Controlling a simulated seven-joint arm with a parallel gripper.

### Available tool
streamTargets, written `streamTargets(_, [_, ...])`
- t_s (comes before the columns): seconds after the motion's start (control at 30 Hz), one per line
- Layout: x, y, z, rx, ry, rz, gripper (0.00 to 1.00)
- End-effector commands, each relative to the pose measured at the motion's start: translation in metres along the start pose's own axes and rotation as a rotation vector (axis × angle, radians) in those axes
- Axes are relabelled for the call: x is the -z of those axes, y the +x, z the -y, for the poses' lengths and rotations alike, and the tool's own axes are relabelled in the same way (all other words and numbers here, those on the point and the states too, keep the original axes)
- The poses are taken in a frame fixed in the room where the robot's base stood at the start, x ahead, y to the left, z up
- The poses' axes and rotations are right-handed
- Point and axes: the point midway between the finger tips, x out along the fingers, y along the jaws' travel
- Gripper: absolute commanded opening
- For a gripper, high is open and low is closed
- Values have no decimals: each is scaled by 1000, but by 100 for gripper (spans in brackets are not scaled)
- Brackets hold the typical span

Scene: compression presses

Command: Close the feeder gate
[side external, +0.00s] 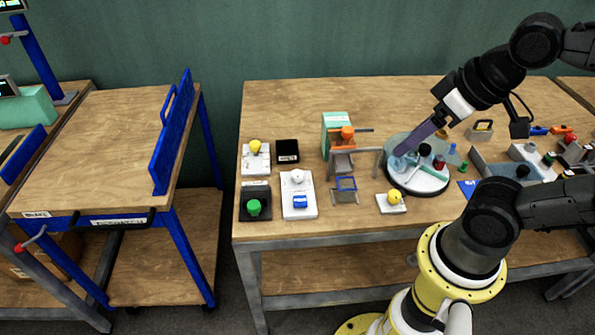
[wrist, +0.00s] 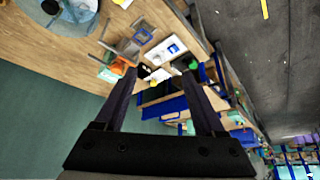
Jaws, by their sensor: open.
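The feeder appears to be the teal-and-white box (side external: 331,122) with an orange knob (side external: 347,132) and a grey frame (side external: 355,159) in front, left of the turntable. I cannot tell which part is its gate or how it stands. The orange part also shows in the wrist view (wrist: 119,67), near the left fingertip. My gripper (side external: 399,151) is over the back left of the round turntable (side external: 428,186), to the right of the feeder. In the wrist view my gripper (wrist: 159,74) has its two fingers wide apart with nothing held between them.
A yellow knob on a white base (side external: 391,202) sits near the front. A cart (side external: 110,140) stands left.

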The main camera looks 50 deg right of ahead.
Motion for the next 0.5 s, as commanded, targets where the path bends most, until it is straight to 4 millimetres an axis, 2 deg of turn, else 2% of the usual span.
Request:
streamTargets(0.07, [1,-1,0,0,59,-2,71])
streamTargets(0.17, [14,-9,0,4,171,-29,71])
streamTargets(0.33, [53,-14,2,3,388,-17,71])
streamTargets(0.5, [93,-3,3,-11,568,30,71])
